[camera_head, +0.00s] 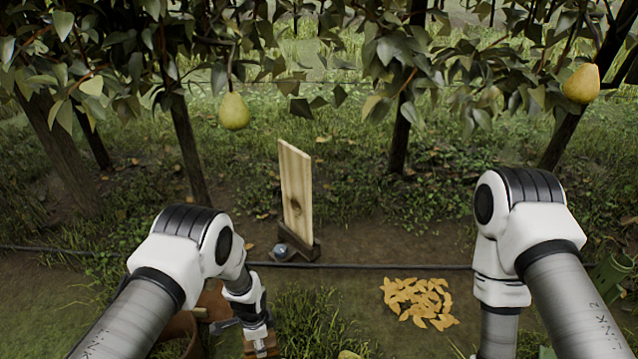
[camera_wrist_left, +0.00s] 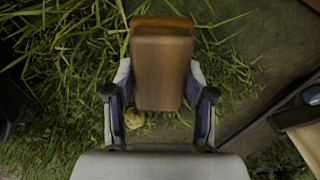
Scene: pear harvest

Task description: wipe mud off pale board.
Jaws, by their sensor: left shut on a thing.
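The pale board (camera_head: 297,185) stands upright in a dark wooden stand (camera_head: 300,251), ahead of me near the middle of the head view. A small brownish mark shows low on its face; I cannot tell whether it is mud or a knot. My left gripper (camera_head: 259,333) is low in front of the board, apart from it. It is shut on a brown block (camera_head: 262,347), which fills the space between the fingers (camera_wrist_left: 161,95) in the left wrist view, where the block (camera_wrist_left: 163,60) hangs over grass. My right gripper is below the head view's edge.
A dark hose (camera_head: 380,266) crosses the ground by the stand. A pile of yellow leaves (camera_head: 420,300) lies right of centre. A brown container (camera_head: 180,337) is at lower left, partly hidden by my arm. Pears (camera_head: 234,111) hang from the trees. A yellowish fruit (camera_head: 350,354) lies in grass.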

